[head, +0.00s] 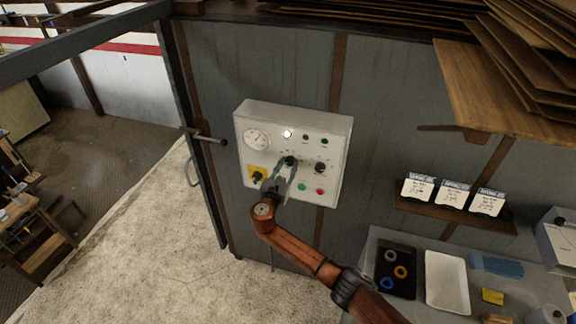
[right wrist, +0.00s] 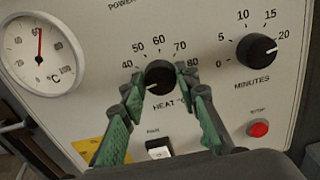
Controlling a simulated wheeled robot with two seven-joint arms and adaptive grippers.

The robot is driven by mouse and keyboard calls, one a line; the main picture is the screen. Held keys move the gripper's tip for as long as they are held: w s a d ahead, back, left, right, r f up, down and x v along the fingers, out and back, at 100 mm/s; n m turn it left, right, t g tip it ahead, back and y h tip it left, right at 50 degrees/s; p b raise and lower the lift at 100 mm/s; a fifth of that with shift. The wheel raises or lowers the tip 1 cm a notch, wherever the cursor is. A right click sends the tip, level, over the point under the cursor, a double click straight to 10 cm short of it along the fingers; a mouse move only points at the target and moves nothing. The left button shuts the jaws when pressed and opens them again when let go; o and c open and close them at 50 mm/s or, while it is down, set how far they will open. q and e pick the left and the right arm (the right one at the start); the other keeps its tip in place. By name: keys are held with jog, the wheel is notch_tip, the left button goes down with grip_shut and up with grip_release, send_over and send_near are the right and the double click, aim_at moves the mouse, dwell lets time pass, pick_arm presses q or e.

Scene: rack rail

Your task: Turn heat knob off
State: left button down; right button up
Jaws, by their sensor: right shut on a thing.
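The heat knob (right wrist: 159,74) is a round black knob on the white control panel (head: 243,146), under a printed scale from 40 to 80. A small white mark shows at its lower left, pointing below the 40 end. My right gripper (right wrist: 165,79) has its green-padded fingers on either side of the knob and is shut on it. In the head view the knob (head: 291,160) sits at the fingertips, partly covered by them. My left gripper is in neither view.
A minutes knob (right wrist: 257,49) is to the right, above a red stop button (right wrist: 258,129). A white switch (right wrist: 159,147) lies below the heat knob. A temperature gauge (right wrist: 42,55) is at left, its red needle near 60. A bench with a white tray (head: 447,283) stands at lower right.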

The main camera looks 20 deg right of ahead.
jog(key=shift+f+n, duration=0.1)
jog(key=shift+n, duration=0.2)
jog(key=o, duration=1.2)
jog(key=shift+c, duration=0.2)
jog(key=v, duration=1.2)
